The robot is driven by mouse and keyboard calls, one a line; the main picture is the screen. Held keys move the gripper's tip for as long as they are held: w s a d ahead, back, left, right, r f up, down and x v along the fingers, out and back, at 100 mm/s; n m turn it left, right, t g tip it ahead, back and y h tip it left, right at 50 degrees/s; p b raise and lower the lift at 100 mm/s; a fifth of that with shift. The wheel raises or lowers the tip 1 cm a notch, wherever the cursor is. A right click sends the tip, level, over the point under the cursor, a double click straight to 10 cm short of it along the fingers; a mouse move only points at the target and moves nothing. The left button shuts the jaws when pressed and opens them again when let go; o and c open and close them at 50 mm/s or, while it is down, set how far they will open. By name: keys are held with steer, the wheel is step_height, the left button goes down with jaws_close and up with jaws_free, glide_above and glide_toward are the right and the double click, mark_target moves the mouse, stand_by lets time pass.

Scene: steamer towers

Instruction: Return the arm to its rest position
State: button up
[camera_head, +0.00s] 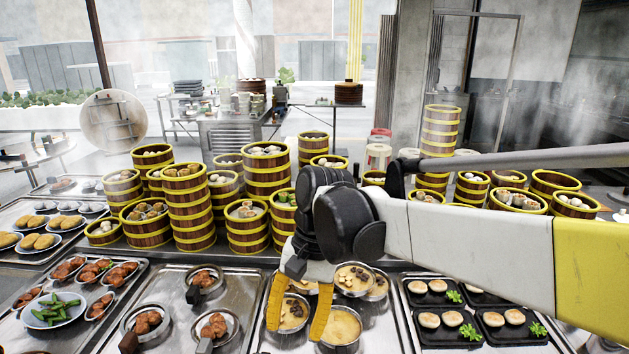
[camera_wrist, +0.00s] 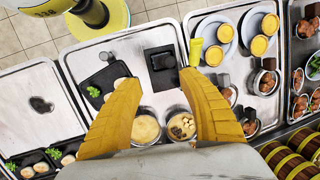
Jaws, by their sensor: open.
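My gripper (camera_head: 296,312) has yellow fingers and points down above the tray with bowls of yellow pudding. In the wrist view my gripper (camera_wrist: 160,105) is open, its two fingers spread wide with nothing held between them. A pudding bowl (camera_head: 341,327) lies just below and right of the fingers in the head view. In the wrist view a plain pudding bowl (camera_wrist: 145,128) and a topped pudding bowl (camera_wrist: 181,125) show between and below the fingers. My arm reaches in from the right.
Steamer towers (camera_head: 190,210) stand behind the trays, with a taller stack (camera_head: 441,140) at the back right. A tray of black plates with buns (camera_head: 428,320) lies right of my gripper. Meat bowls (camera_head: 214,327) sit to its left. My arm passes in front of the right-hand steamers.

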steer(key=s+d+t+h, duration=0.1)
steer(key=s+d+t, duration=0.2)
steer(key=d, duration=0.8)
steer(key=s+d+f+n+t+h, duration=0.1)
steer(key=s+d+t, duration=0.3)
steer(key=d, duration=0.7)
steer(key=shift+s+d+f+t, duration=0.15)
steer(key=shift+d+t, duration=0.2)
steer(key=shift+t, duration=0.85)
